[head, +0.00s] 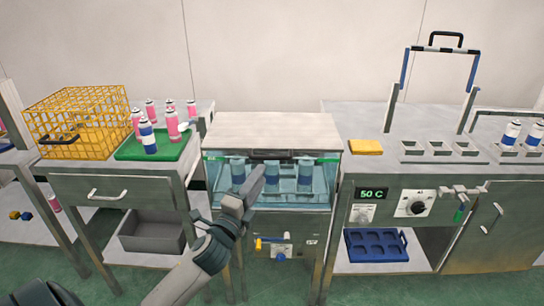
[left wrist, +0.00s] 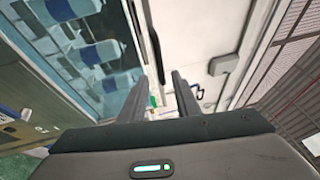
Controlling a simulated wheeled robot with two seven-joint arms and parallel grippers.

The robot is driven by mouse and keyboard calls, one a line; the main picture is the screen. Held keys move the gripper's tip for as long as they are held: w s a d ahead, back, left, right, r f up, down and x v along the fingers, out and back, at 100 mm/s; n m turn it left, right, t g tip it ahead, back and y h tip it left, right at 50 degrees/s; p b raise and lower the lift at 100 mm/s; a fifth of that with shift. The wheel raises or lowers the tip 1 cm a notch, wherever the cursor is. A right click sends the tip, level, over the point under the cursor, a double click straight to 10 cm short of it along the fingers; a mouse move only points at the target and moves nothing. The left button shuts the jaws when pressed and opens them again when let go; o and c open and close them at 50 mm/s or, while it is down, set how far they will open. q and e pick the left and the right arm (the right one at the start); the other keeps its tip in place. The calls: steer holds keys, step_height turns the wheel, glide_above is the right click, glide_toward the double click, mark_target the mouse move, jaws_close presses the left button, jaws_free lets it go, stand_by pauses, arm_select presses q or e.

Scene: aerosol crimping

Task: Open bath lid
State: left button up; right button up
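The bath (head: 325,195) is a glass-fronted steel box at the centre of the head view, with several blue-and-white cans (head: 238,173) behind the glass. Its pale flat lid (head: 275,128) looks closed, and a dark handle strip (head: 283,154) runs along its front edge. My left gripper (head: 262,173) is in front of the glass, just below the handle. The dark handle strip (left wrist: 153,50) and pale lid (left wrist: 185,30) lie beyond the fingertips; contact cannot be told. My right gripper is not in view.
Left of the bath, a table holds a yellow wire basket (head: 75,115) and a green tray (head: 180,152) with cans. On the right are a steel unit with a 50 C display (head: 372,194), a yellow cloth (head: 366,147) and an upright handle frame (head: 445,49).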

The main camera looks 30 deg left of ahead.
mark_target(272, 158)
arm_select(q)
steer(key=p+x, duration=0.1)
steer(key=x, duration=0.7)
steer(key=shift+w+r, duration=0.1)
steer(key=shift+w, duration=0.25)
steer(key=shift+w+a, duration=0.1)
steer(key=shift+w, duration=0.35)
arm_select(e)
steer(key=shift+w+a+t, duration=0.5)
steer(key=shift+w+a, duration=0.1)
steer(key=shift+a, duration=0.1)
arm_select(q)
jaws_close()
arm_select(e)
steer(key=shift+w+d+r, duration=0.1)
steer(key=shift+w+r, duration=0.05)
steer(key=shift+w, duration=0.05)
